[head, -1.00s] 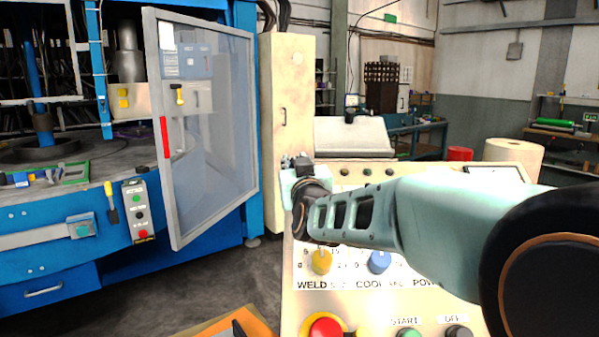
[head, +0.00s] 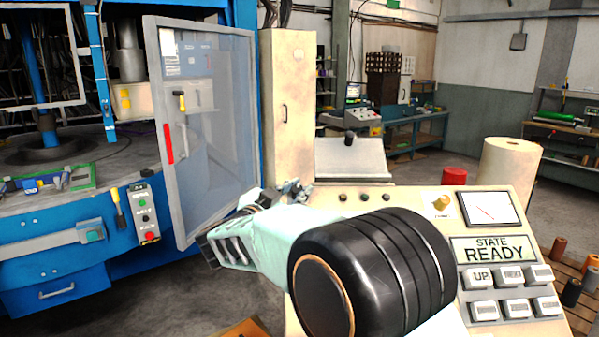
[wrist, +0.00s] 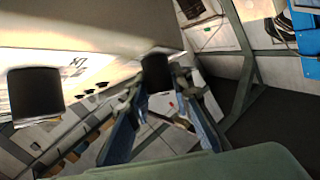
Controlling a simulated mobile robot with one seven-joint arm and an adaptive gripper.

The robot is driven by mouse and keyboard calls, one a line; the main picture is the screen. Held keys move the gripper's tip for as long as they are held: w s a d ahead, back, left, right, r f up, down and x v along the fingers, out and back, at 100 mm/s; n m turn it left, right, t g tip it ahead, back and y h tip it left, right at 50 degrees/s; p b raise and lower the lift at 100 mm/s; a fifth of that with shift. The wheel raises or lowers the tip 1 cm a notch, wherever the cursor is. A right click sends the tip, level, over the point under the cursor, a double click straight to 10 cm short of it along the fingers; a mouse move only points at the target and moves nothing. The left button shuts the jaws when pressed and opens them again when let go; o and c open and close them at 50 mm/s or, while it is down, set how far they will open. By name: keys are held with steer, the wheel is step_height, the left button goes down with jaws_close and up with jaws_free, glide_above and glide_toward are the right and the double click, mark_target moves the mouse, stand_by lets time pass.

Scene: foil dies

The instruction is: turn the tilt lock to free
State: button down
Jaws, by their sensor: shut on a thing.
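In the wrist view, my gripper (wrist: 160,88) has its two blue fingers on either side of a short black cylindrical knob (wrist: 157,72), which stands out from a pale panel and appears held at the fingertips. In the head view, my gripper (head: 293,190) is at the left edge of the cream control console (head: 405,197). My wrist and arm cover much of the console's front.
A second black cylinder (wrist: 35,95) stands at left in the wrist view. A glazed door (head: 210,130) with a grey frame hangs open close left of my gripper. A tall cream cabinet (head: 288,100) stands behind. The console display (head: 492,249) reads "STATE READY".

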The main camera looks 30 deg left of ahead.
steer(key=m+g+h+p, duration=0.1)
steer(key=m+h+p, duration=0.1)
steer(key=m+p, duration=0.1)
steer(key=m+g+h+p, duration=0.1)
steer(key=m+h+p, duration=0.2)
steer(key=shift+g, duration=0.4)
steer(key=shift+d+m+h+p, duration=0.1)
steer(key=shift+m+h+p, duration=0.2)
steer(key=shift+p, duration=0.2)
steer(key=c, duration=1.7)
jaws_free()
steer(key=v, duration=1.2)
steer(key=shift+r, duration=0.2)
